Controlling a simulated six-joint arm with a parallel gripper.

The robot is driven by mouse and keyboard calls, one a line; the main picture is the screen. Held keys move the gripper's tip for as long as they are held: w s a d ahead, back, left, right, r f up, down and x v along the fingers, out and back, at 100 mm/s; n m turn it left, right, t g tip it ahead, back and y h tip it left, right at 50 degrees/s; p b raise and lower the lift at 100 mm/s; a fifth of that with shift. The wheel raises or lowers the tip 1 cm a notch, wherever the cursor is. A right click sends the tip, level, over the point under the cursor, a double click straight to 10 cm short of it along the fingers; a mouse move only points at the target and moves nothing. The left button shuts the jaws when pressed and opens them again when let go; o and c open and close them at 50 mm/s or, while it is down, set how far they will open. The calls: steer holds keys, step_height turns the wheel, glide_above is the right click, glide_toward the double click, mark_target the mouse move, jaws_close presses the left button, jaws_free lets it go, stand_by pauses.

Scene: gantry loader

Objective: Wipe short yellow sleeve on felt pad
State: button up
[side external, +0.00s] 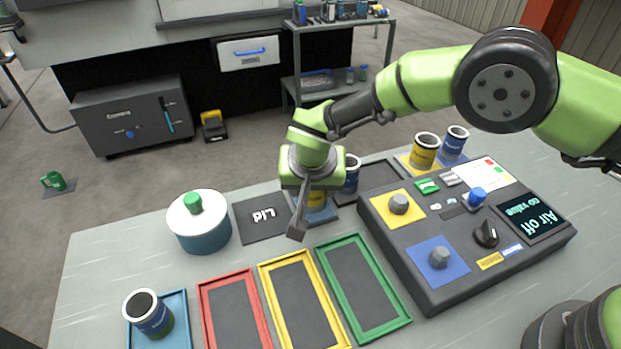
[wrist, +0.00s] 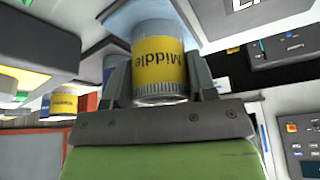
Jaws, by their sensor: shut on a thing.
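My gripper (side external: 312,204) points down over the middle of the table. In the wrist view my gripper (wrist: 165,88) is shut on a yellow sleeve (wrist: 158,62) labelled "Middle", with one jaw on each side. The sleeve's far end is at or close to a pale blue surface (wrist: 122,20); I cannot tell if they touch. In the side view the sleeve (side external: 317,197) is mostly hidden by my gripper. I cannot tell for sure which surface is the felt pad.
Red (side external: 235,312), yellow (side external: 301,300) and green (side external: 362,288) framed trays lie empty in front. A lidded pot (side external: 200,235) stands left, beside a dark "Lid" mat (side external: 263,232). A blue can (side external: 351,175) is close behind my gripper. The control panel (side external: 430,285) is right.

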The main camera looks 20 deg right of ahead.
steer(key=shift+s+f, duration=0.1)
steer(key=shift+s, duration=0.55)
steer(key=shift+w, duration=1.1)
steer(key=shift+w, duration=1.1)
steer(key=shift+s, duration=0.15)
steer(key=shift+s+r, duration=0.2)
steer(key=shift+s, duration=1.85)
steer(key=shift+w+f, duration=0.1)
steer(key=shift+w+f, duration=0.1)
steer(key=shift+w, duration=0.9)
